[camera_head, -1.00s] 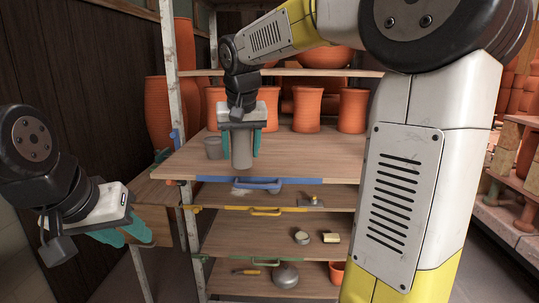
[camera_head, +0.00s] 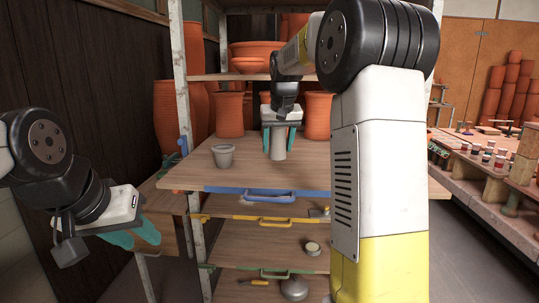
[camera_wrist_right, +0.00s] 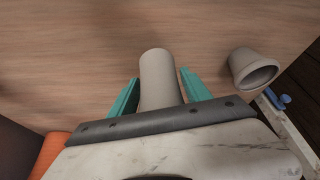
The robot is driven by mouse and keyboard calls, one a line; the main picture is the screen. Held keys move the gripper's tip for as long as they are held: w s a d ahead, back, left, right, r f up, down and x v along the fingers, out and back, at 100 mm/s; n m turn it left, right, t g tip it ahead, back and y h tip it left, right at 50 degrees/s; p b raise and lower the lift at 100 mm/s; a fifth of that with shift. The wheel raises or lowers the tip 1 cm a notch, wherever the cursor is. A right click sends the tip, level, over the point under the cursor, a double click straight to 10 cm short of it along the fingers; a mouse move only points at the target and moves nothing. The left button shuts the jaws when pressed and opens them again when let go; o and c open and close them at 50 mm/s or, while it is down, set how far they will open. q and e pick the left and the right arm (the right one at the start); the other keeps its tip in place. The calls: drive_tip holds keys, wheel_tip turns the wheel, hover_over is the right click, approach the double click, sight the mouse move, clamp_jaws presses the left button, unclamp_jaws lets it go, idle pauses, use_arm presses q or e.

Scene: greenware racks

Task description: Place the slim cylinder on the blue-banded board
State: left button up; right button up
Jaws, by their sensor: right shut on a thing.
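The slim cylinder (camera_head: 278,152) is pale grey and upright, over the blue-banded board (camera_head: 325,177), the wooden shelf with a blue strip along its front edge. My right gripper (camera_head: 279,140) is shut on the cylinder from above. In the right wrist view the cylinder (camera_wrist_right: 158,75) is between the teal fingers, with wood behind it. I cannot tell whether its foot touches the board. My left gripper (camera_head: 135,235) hangs at the lower left, away from the rack; its finger gap is not clear.
A grey cup (camera_head: 223,156) stands on the board, left of the cylinder; it also shows in the right wrist view (camera_wrist_right: 250,70). Terracotta pots (camera_head: 229,115) stand behind. Lower boards have yellow (camera_head: 235,216) and green edges. The board's front is bare.

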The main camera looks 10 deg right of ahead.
sight(280, 153)
drive_tip(key=shift+w+d, duration=0.4)
drive_tip(key=shift+d, duration=0.05)
drive_tip(key=shift+w+d+f, duration=0.1)
drive_tip(key=shift+w+f, duration=0.05)
drive_tip(key=shift+f, duration=1.65)
drive_tip(key=shift+f, duration=0.1)
drive_tip(key=o, duration=1.6)
drive_tip(key=shift+c, duration=0.2)
